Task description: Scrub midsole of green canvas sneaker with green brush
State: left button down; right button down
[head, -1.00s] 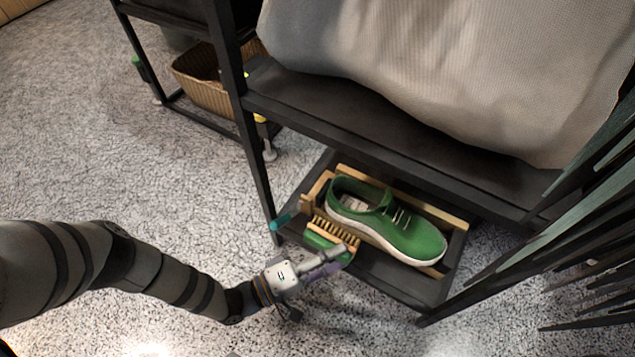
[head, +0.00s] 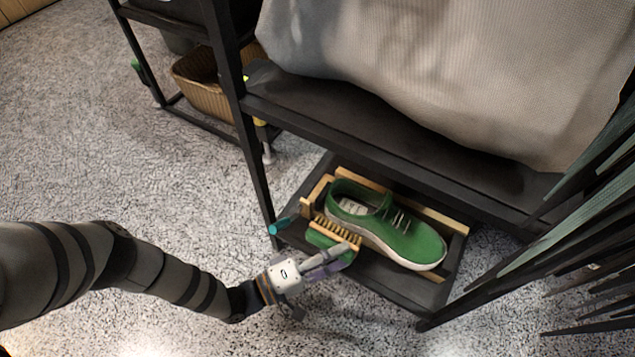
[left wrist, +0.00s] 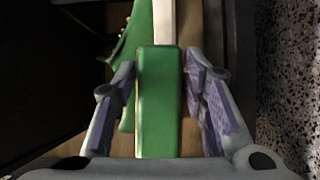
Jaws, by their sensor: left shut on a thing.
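The green canvas sneaker (head: 412,240) lies on the low dark shelf, its toe toward the lower right, with a white midsole (head: 375,243) along its near side. My left gripper (head: 340,257) is shut on the green brush (head: 325,241), whose pale bristles face the sneaker's near side. The brush is close beside the midsole; I cannot tell whether the bristles touch it. In the left wrist view the brush's green back (left wrist: 158,105) sits between the purple-padded fingers, with part of the sneaker (left wrist: 137,32) beyond. My right gripper is not in view.
Wooden strips (head: 440,213) edge the shelf around the sneaker. A teal object (head: 280,226) is at the shelf's left edge. The rack's dark upper shelf (head: 300,103) carries a large grey bag (head: 440,80). Dark spiky leaves (head: 590,230) crowd the right. Open floor lies left.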

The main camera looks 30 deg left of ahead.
aim_at(345, 260)
pick_arm(q)
jog(key=shift+w, duration=0.7)
jog(key=shift+d, duration=1.45)
jog(key=shift+d+r+p, duration=0.15)
jog(key=shift+d+p, duration=0.3)
jog(key=shift+d, duration=2.75)
jog(key=shift+s+d, duration=0.2)
jog(key=shift+d, duration=0.1)
jog(key=shift+s+a+f+p, duration=0.15)
jog(key=shift+a+p, duration=0.25)
jog(key=shift+a, duration=1.45)
jog(key=shift+w+a+f, duration=0.1)
jog(key=shift+w+a, duration=0.1)
jog(key=shift+a, duration=1.4)
jog(key=shift+w+a, duration=0.15)
jog(key=shift+a, duration=1.4)
jog(key=shift+s, duration=0.1)
jog(key=s+p, duration=0.1)
jog(key=s, duration=0.4)
jog(key=shift+s+p, duration=0.1)
jog(key=shift+p, duration=0.2)
jog(key=shift+s+f, duration=0.1)
jog(key=shift+s, duration=0.25)
